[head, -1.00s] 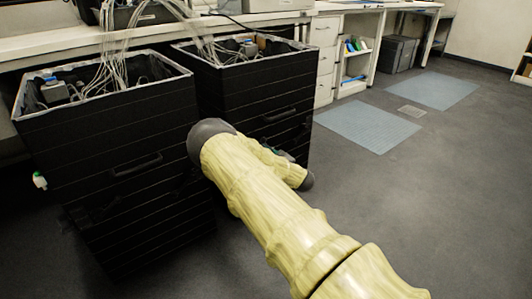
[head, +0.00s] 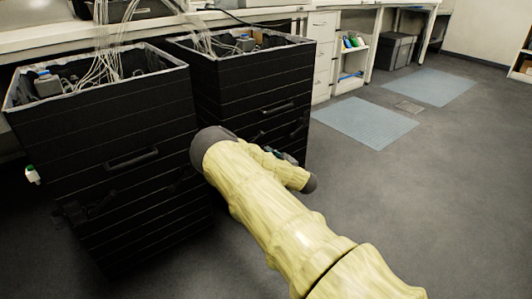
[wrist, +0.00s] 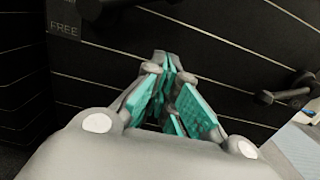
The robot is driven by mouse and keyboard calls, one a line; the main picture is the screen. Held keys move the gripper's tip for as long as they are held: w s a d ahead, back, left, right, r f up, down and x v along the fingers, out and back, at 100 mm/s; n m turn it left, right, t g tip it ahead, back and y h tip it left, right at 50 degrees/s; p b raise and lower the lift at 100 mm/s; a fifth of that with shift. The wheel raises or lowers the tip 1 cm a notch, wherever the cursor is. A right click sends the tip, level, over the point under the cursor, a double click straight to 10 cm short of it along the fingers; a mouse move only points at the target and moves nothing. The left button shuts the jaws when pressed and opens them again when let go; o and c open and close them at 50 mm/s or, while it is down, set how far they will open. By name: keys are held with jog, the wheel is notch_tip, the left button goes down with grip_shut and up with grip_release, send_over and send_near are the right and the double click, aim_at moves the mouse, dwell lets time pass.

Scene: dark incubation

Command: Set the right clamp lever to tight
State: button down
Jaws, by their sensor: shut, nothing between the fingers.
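The right black box (head: 240,80) stands beside the left one in the head view. In the wrist view a dark lever-like fitting (wrist: 285,96) sticks out from the black slatted face at right. Another dark fitting (wrist: 100,10) is cut off at the top left, beside a label reading FREE (wrist: 63,32). I cannot tell for sure which is the right clamp lever, and no TIGHT label shows. My gripper (wrist: 168,65) is shut and empty in front of the slats, between these two fittings and apart from both. In the head view my arm mostly hides it.
The left black box (head: 110,130) stands close by, with a handle on its front. Cables run from both open boxes up to the bench (head: 40,42). Open grey floor and blue-grey mats (head: 365,122) lie to the right.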

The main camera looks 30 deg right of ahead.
jog(key=s+p, duration=0.3)
jog(key=s, duration=0.6)
jog(key=shift+d, duration=0.45)
jog(key=shift+s, duration=0.1)
